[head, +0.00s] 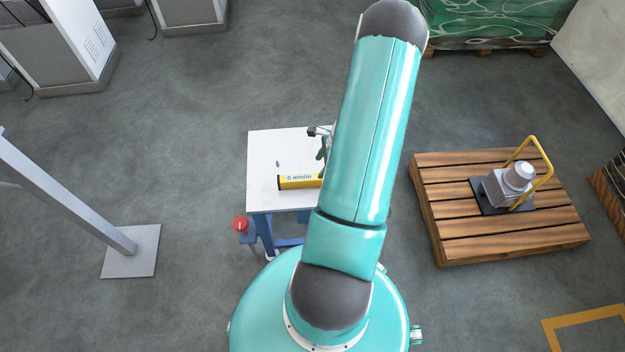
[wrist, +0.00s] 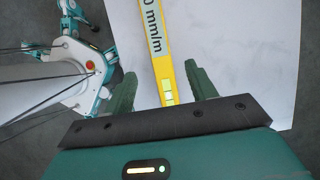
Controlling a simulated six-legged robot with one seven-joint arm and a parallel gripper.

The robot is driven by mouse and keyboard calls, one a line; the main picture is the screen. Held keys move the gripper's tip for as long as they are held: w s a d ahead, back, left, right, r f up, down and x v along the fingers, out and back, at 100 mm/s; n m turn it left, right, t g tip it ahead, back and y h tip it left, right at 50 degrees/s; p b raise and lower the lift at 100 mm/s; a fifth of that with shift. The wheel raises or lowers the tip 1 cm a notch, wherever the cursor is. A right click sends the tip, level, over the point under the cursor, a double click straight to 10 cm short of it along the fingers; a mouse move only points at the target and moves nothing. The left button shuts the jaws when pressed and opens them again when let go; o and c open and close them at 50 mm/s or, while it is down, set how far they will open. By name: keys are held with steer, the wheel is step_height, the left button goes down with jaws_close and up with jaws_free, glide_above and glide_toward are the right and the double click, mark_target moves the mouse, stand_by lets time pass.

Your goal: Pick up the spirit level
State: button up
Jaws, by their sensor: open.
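The spirit level (head: 297,182) is a yellow bar with a pale label, lying on the white tabletop (head: 262,145) near its front edge. My arm hides its right end in the head view. In the wrist view the yellow spirit level (wrist: 152,28) runs up the picture, with "mm/m" print and a pale green vial window near my gripper. My gripper (wrist: 160,73) is open, with one green finger on each side of the level. No contact between fingers and level shows. Its height above the level cannot be told. In the head view my gripper is mostly hidden behind my arm.
A red button (head: 240,224) stands at the table's front left corner. A wooden pallet (head: 470,245) with a grey machine (head: 508,185) and yellow rail is to the right. A grey post (head: 70,205) stands at left.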

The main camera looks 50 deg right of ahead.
mark_target(314, 176)
steer(key=x, duration=0.9)
steer(key=shift+s+d+f, duration=0.1)
steer(key=shift+d+f, duration=0.05)
jaws_close()
steer(key=shift+r, duration=0.2)
